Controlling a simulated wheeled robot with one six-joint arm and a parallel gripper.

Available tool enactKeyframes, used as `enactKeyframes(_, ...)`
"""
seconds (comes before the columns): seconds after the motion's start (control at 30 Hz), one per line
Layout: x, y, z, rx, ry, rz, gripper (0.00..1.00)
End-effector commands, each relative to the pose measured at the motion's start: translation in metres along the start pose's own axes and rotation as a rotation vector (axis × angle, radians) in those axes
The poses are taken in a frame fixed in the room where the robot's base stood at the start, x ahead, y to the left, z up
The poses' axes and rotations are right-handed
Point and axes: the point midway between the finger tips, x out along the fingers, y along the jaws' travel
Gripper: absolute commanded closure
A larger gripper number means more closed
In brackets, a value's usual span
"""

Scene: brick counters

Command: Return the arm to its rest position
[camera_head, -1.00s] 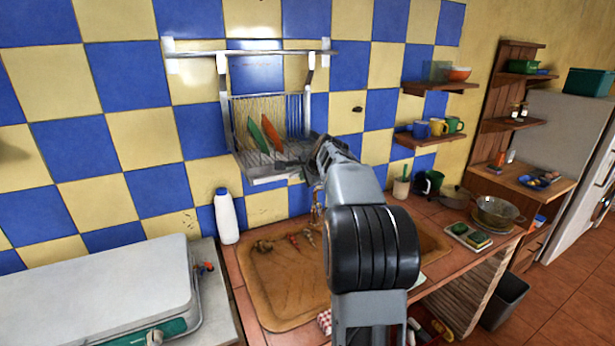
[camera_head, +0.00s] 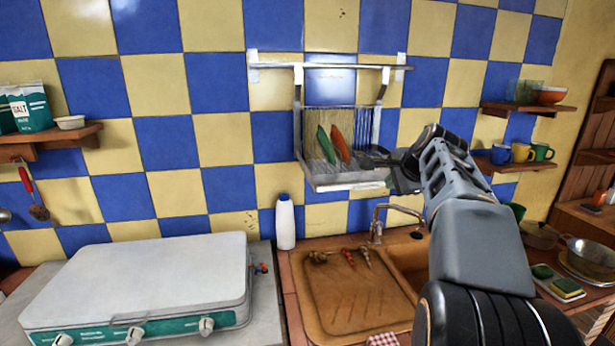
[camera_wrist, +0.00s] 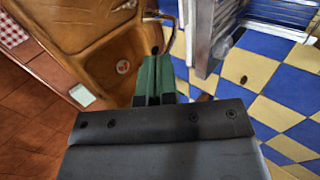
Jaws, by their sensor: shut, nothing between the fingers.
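My arm reaches up from the lower right of the head view, in front of the counter. My gripper (camera_wrist: 153,78) shows in the wrist view with its two green fingers together and nothing between them. In the head view its end is by the right side of the dish rack and its fingers are hard to make out. In the wrist view the gripper is over the sink (camera_wrist: 118,60), with the rack to its upper right.
The wall dish rack (camera_head: 345,185) holds a green and an orange plate. A faucet (camera_head: 377,222) rises behind the sink. A white bottle (camera_head: 285,222) stands left of the sink, beside a closed white stove (camera_head: 140,280). Shelves with mugs (camera_head: 515,155) hang at right.

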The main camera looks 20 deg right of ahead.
Motion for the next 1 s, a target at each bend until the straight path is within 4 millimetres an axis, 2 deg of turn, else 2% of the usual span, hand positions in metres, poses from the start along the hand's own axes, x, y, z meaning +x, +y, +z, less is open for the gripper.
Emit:
enactKeyframes(0.13, -0.001, 0.000, 0.000, -0.027, 0.000, 0.000, 1.00)
enactKeyframes(0.23, 0.002, 0.004, -0.002, -0.124, 0.009, 0.012, 1.00)
enactKeyframes(0.27, 0.007, 0.012, -0.003, -0.169, 0.010, 0.035, 1.00)
enactKeyframes(0.37, 0.025, 0.058, 0.000, -0.367, -0.003, 0.150, 1.00)
enactKeyframes(0.47, 0.033, 0.107, 0.034, -0.627, -0.065, 0.254, 1.00)
enactKeyframes(0.57, 0.033, 0.159, 0.078, -0.908, -0.156, 0.334, 1.00)
enactKeyframes(0.7, 0.023, 0.229, 0.135, -1.270, -0.286, 0.393, 1.00)
enactKeyframes(0.8, 0.013, 0.271, 0.166, -1.460, -0.356, 0.399, 1.00)
enactKeyframes(0.9, 0.004, 0.296, 0.188, -1.565, -0.394, 0.379, 1.00)
enactKeyframes(1.0, -0.003, 0.300, 0.203, -1.619, -0.406, 0.337, 1.00)
